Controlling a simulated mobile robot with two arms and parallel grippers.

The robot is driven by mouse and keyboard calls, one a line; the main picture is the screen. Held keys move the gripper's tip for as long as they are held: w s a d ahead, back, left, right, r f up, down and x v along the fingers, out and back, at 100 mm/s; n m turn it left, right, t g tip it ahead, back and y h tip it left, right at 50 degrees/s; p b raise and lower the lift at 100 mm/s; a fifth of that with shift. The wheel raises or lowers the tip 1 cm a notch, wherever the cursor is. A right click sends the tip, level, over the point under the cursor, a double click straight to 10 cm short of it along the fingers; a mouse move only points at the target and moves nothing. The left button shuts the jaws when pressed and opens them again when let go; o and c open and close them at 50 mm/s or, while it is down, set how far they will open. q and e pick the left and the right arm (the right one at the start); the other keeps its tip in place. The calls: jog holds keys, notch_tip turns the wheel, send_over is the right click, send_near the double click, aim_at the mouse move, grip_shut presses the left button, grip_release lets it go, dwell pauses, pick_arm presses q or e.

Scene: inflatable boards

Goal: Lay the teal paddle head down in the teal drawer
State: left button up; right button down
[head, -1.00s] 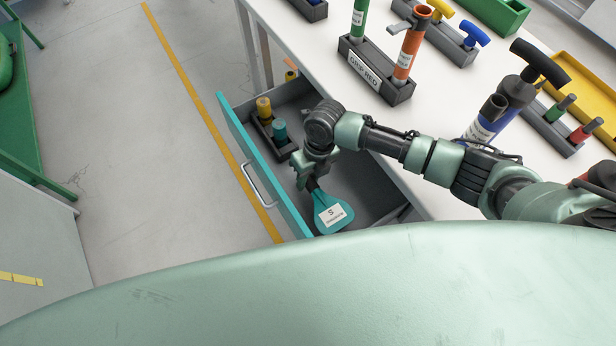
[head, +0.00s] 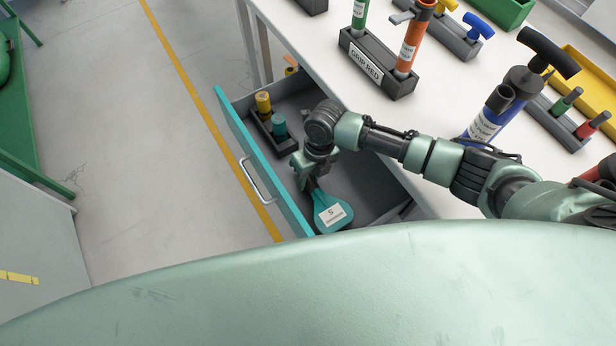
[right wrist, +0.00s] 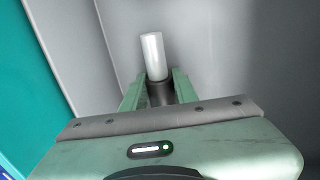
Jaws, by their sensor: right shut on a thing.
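The teal paddle (head: 341,219) has a broad head with a white label and shows inside the open teal drawer (head: 255,160), near its front end in the head view. My right gripper (head: 306,182) is down in the drawer, shut on the paddle's shaft. In the right wrist view the fingers (right wrist: 158,92) close around a dark collar with a pale cylinder (right wrist: 153,55) beyond it. I cannot tell whether the paddle head touches the drawer floor. My left gripper is not in view.
A dark holder with a yellow (head: 263,103) and a teal cylinder (head: 279,125) stands at the drawer's far end. The grey drawer floor right of my gripper is bare. The white bench (head: 395,120) above carries the GRIP RED holder (head: 375,70) and a blue pump (head: 488,122).

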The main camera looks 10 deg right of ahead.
jog(key=shift+f, duration=0.15)
jog(key=c, duration=1)
grip_release()
jog(key=shift+s, duration=0.1)
jog(key=r, duration=0.2)
jog(key=d+r, duration=0.1)
jog(key=r, duration=0.4)
jog(key=shift+w+d+r, duration=0.2)
jog(key=shift+w+r, duration=0.15)
jog(key=shift+r, duration=0.05)
